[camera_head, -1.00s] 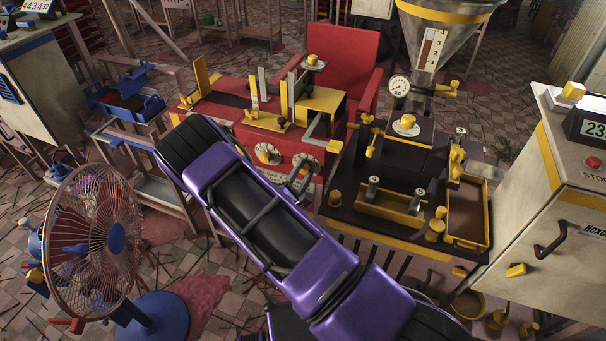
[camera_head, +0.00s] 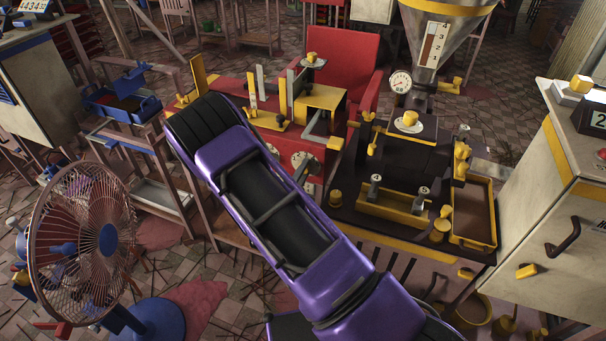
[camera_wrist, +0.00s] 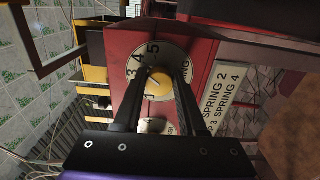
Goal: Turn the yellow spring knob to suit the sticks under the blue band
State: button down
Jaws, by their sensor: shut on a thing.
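The yellow spring knob (camera_wrist: 158,84) sits at the centre of a round white dial (camera_wrist: 150,58) marked with numbers; 3, 4 and 5 read clearly. My gripper (camera_wrist: 157,76) is shut on the knob, with one dark finger on each side. The fingers cover part of the dial, and I cannot tell which number the knob points to. In the head view my purple arm hides the gripper and the held knob.
A cream plate (camera_wrist: 220,92) with spring labels is beside the dial. A second dial (camera_wrist: 152,125) lies between my fingers, partly hidden. The red machine (camera_head: 325,142) stands by the dark extruder table (camera_head: 350,215). A fan (camera_head: 85,235) stands at left, a cabinet (camera_head: 560,215) at right.

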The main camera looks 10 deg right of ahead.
dwell(0.4)
jog(key=shift+c, duration=2.3)
grip_release()
jog(key=v, duration=1.7)
jog(key=shift+s, duration=0.25)
jog(key=shift+a, duration=0.15)
